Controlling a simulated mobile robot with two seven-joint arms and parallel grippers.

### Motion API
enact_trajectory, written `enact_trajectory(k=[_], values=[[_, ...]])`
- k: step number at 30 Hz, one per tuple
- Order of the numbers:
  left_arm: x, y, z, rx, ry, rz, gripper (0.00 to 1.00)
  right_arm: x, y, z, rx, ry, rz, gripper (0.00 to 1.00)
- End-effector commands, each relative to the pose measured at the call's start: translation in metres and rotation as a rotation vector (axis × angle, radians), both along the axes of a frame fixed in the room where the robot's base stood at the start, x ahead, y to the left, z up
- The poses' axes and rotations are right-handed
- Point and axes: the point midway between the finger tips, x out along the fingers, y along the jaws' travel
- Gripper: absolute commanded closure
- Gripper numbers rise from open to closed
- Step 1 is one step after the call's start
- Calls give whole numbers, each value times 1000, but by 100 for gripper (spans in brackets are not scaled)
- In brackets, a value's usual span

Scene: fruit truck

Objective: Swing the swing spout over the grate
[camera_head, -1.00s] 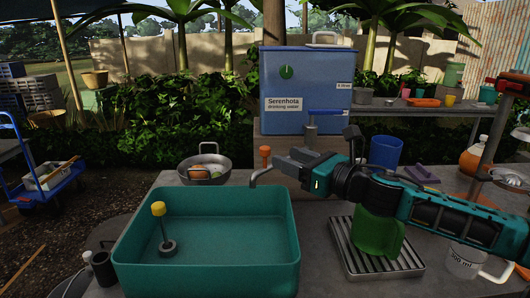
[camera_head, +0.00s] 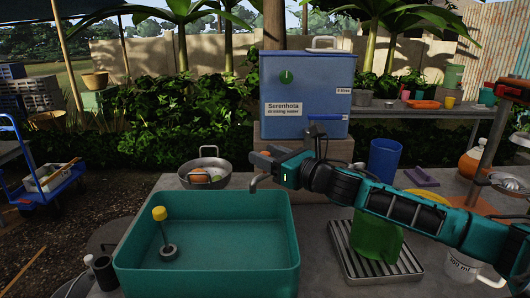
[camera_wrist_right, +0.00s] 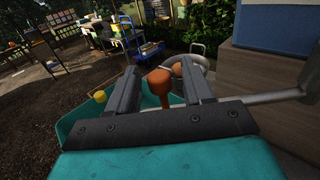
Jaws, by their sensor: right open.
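The grey swing spout (camera_head: 252,184) ends in a bent tip over the back right of the teal basin (camera_head: 290,250). My right gripper (camera_head: 262,158) is open just above the spout's end, coming from the right. In the right wrist view an orange knob (camera_wrist_right: 159,82) stands between the open fingers of that gripper (camera_wrist_right: 160,75), with no clear contact. The grey pipe (camera_wrist_right: 268,98) shows at the right there. The slatted metal grate (camera_head: 375,270) lies on the counter right of the basin. My forearm hides much of the spout in the head view. My left gripper is out of view.
A green jug (camera_head: 376,238) stands on the grate, below my forearm. A clear measuring jug (camera_head: 460,265) is to its right. The blue water container (camera_head: 310,85) stands behind the spout.

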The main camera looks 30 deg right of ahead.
Motion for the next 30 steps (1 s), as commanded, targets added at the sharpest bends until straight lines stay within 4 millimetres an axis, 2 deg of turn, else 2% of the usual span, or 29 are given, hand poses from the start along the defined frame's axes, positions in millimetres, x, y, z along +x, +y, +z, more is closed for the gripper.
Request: enact_trajectory(k=[6,15,30], values=[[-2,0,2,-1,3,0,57,8,3,1,-2,-1,2,49],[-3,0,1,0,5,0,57,9,3,0,-2,0,3,49],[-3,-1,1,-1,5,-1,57,9,3,0,-2,0,2,97]])
